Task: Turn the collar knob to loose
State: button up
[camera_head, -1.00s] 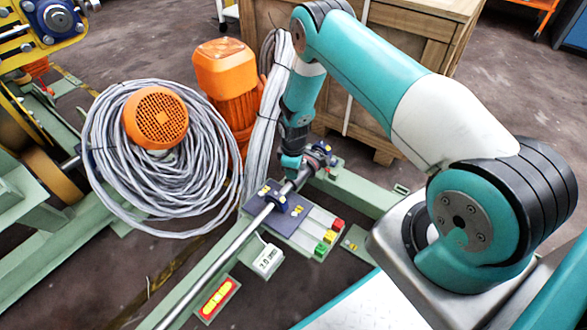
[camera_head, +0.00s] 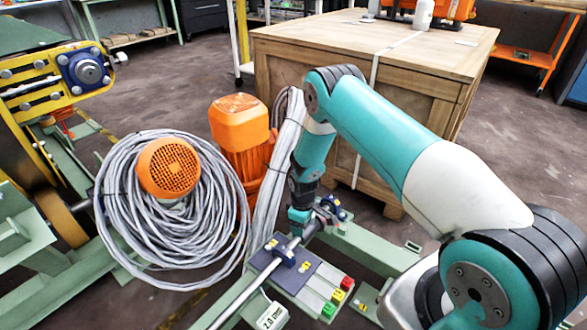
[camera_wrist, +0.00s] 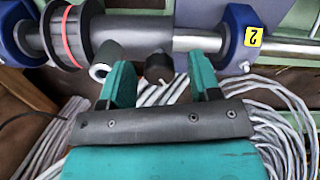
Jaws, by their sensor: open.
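In the wrist view a grey shaft (camera_wrist: 300,47) runs across the top through blue supports. A dark collar with a red band (camera_wrist: 70,38) sits on it at the left. A grey stub with a round end (camera_wrist: 103,57) and a dark stub with a black tip (camera_wrist: 157,68) stick out from the shaft assembly; which is the collar knob I cannot tell. My gripper (camera_wrist: 160,76) is open, its teal fingers either side of the black-tipped stub, with gaps showing. The head view shows my gripper (camera_head: 300,215) at the shaft; its fingers are too small to judge.
Grey cable coils (camera_head: 130,235) and an orange motor (camera_head: 240,125) stand left of my arm. A wooden crate (camera_head: 430,85) stands behind it. Coloured blocks (camera_head: 338,296) sit on the plate in front.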

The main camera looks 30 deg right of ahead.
jog(key=m+b, duration=0.2)
jog(key=m, duration=0.3)
jog(key=shift+f+m, duration=0.15)
jog(key=shift+m, duration=0.25)
jog(key=m+b, duration=0.3)
jog(key=m, duration=0.2)
jog(key=shift+a+f+m, duration=0.1)
jog(key=shift+m, duration=0.2)
jog(key=m+b, duration=0.2)
jog(key=m, duration=0.1)
jog(key=shift+f+b, duration=0.1)
jog(key=shift+b, duration=0.2)
jog(key=m+b, duration=0.7)
jog(key=shift+b, duration=0.3)
jog(key=shift+w+r+m, duration=0.1)
jog(key=shift+r+m, duration=0.2)
jog(key=shift+m, duration=0.2)
jog(key=s+a+r+n+p, duration=0.1)
jog(key=a+r+p, duration=0.1)
jog(key=r+p, duration=0.4)
jog(key=s+a+r+n+p, duration=0.1)
jog(key=r+p, duration=0.5)
jog(key=r, duration=1.1)
jog(key=s+a+r+n+y+p, duration=0.1)
jog(key=a+r+n+p, duration=0.1)
jog(key=r+p, duration=0.4)
jog(key=shift+s+a+r+n+p, duration=0.4)
jog(key=shift+a+r, duration=0.1)
jog(key=shift+r, duration=2.3)
